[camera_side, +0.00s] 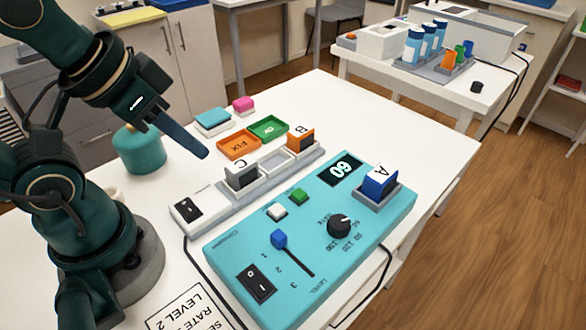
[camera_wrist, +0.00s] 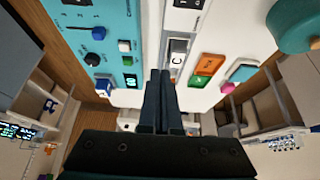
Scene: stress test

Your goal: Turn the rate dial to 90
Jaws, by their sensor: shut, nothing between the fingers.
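The rate dial (camera_side: 340,225) is a round black knob on the turquoise control panel (camera_side: 225,248), with a printed number scale beside it. The direction of its pointer is too small to tell. The panel's dark display (camera_side: 341,169) seems to read 60. The dial also shows in the wrist view (camera_wrist: 92,59), left of my fingers. My gripper (camera_side: 206,154) is shut and empty, in the air above the table, to the left of the panel and well apart from the dial. Its fingers (camera_wrist: 160,72) show side by side in the wrist view.
The panel also has a blue slider (camera_side: 279,238) at the 1 end, white and green buttons, a rocker switch (camera_side: 257,284) and a blue block A (camera_side: 379,181). A grey rack (camera_side: 215,203) holding blocks lies between my gripper and panel. Orange and green trays (camera_side: 267,128) are behind.

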